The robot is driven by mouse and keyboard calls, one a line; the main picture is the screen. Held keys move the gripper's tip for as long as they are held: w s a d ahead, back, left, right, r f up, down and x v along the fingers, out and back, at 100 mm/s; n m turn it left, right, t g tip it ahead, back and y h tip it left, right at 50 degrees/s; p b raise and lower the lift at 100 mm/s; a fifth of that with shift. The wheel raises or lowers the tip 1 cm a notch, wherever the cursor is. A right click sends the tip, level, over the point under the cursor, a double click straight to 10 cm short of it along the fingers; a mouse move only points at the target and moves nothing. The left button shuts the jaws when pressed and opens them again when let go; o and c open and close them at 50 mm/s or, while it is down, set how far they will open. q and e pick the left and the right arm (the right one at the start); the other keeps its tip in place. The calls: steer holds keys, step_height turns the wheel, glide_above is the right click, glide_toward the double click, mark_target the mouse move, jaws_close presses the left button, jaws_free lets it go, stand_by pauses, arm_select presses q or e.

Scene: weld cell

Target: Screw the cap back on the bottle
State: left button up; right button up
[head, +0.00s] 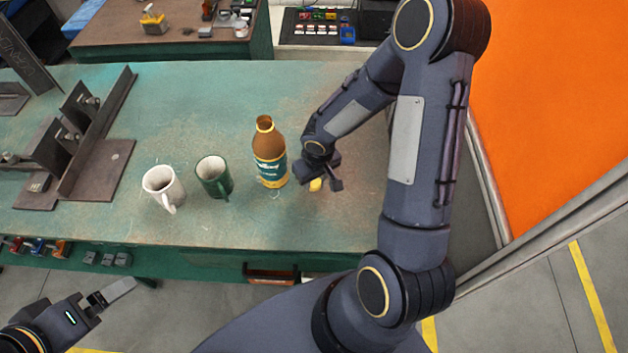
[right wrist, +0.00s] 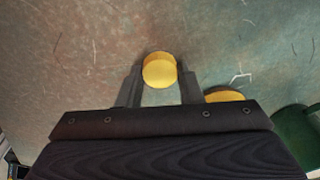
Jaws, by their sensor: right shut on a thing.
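A brown bottle (head: 268,140) with a teal and yellow label stands upright and uncapped on the green bench. A small yellow cap (head: 316,185) is at my right gripper (head: 319,184), just right of the bottle. In the right wrist view the cap (right wrist: 159,70) sits between the fingertips of my right gripper (right wrist: 159,84), which is shut on it. Whether the cap touches the bench is hard to tell. My left gripper (head: 113,294) is off the front of the bench at the lower left, far from the bottle; its finger gap is not clear.
A white mug (head: 160,186) and a green mug (head: 212,177) stand left of the bottle on the bench (head: 120,225). Dark steel brackets (head: 98,165) fill the bench's left end. The bench behind the bottle is clear. An orange panel (head: 560,100) is at the right.

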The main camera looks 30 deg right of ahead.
mark_target(314, 183)
steer(key=shift+r, duration=0.5)
step_height(314, 183, up, 3)
steer(key=shift+f+p, duration=0.15)
steer(key=shift+p, duration=0.2)
steer(key=s+a+r+b, duration=0.2)
steer(key=s+a+r, duration=0.7)
steer(key=s+a, duration=0.1)
steer(key=shift+r, duration=0.15)
steer(key=shift+w, duration=0.1)
